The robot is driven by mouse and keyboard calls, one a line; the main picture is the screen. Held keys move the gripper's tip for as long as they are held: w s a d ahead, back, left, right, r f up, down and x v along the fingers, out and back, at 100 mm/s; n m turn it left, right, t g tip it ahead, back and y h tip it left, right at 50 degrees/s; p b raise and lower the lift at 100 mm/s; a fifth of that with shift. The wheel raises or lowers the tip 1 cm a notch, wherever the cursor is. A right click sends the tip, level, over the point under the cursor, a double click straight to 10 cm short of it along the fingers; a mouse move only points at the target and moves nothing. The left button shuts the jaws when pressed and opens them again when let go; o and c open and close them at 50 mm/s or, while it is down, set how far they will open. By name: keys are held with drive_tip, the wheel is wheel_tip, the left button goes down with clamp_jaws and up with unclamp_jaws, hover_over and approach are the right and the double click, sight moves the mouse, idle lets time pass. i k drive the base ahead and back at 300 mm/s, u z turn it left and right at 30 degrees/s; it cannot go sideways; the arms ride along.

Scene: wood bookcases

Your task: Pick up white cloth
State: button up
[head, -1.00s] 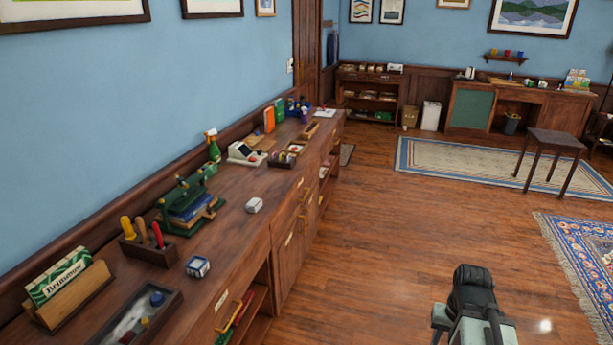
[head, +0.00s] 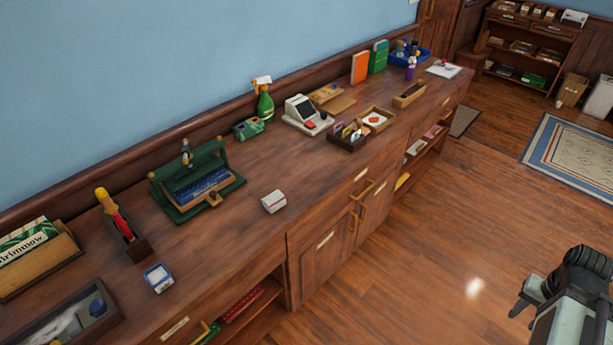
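A whitish, crumpled-looking item (head: 66,326), possibly the white cloth, lies in a dark open tray (head: 108,318) at the near left end of the long wooden counter. The frame's bottom edge cuts it off, so I cannot be sure what it is. A small white block with a reddish band (head: 273,201) sits mid-counter and looks like a box rather than cloth. My gripper (head: 568,287) is at the lower right over the floor, well apart from the counter.
The counter (head: 235,235) also bears a blue-white box (head: 158,278), a tool holder (head: 130,240), a green press (head: 195,182), a green spray bottle (head: 264,103) and a card machine (head: 306,115). Open floor (head: 440,270) lies right of it. A rug (head: 575,160) is at the far right.

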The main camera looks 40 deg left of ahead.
sight(273, 202)
drive_tip(key=z, duration=0.05)
drive_tip(key=i, duration=1.65)
drive_tip(key=u, duration=4.75)
drive_tip(key=i, duration=1.05)
drive_tip(key=z, duration=0.05)
